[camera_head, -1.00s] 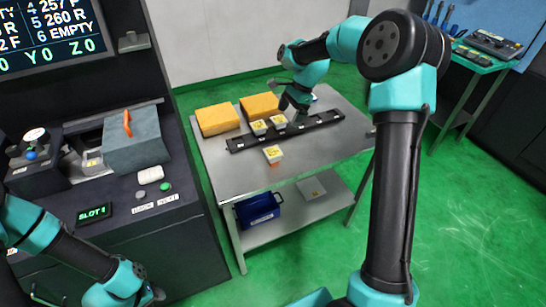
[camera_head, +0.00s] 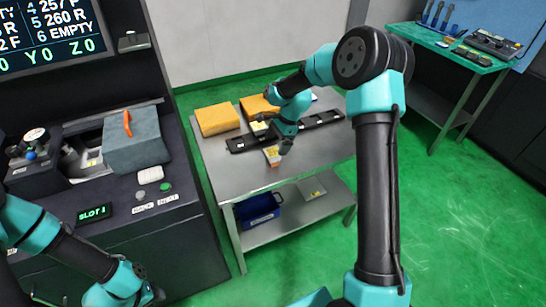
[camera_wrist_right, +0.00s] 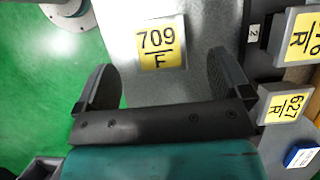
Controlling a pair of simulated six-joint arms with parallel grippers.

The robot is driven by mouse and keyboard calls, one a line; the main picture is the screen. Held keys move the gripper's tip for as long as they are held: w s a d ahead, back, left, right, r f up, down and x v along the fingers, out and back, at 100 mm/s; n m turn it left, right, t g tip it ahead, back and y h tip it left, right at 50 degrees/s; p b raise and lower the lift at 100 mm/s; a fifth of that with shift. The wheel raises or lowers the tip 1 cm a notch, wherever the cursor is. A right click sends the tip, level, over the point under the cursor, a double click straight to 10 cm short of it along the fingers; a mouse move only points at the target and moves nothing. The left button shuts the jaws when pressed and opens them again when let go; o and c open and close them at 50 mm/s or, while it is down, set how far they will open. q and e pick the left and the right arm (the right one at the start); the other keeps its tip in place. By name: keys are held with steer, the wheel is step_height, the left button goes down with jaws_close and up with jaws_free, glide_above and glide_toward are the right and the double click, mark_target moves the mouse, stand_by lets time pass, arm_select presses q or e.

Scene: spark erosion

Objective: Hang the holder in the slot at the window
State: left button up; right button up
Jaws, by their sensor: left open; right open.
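A holder with a yellow label (camera_head: 272,157) stands on the steel table in front of the dark rail (camera_head: 240,145). In the right wrist view its label (camera_wrist_right: 160,45) reads 709 F. My right gripper (camera_head: 279,151) is open above the holder and partly hides it in the head view. In the right wrist view the label shows between its spread fingers, with gaps on both sides. My left gripper (camera_head: 140,297) is low at the left, in front of the machine, open and apart from the holders.
Other labelled holders, such as 627 R (camera_wrist_right: 285,104), sit by the rail close to my right gripper. Orange blocks (camera_head: 217,119) lie behind the rail. The machine has a SLOT 1 display (camera_head: 94,213) and an orange-handled grey box (camera_head: 135,140). The table's front is clear.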

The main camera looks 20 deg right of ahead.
mark_target(273, 152)
stand_by(0.3)
steer(key=shift+x, duration=2.55)
steer(key=shift+s, duration=0.1)
steer(key=shift+c, duration=0.4)
steer(key=c, duration=1.4)
steer(key=shift+c, duration=0.2)
steer(key=shift+r, duration=0.15)
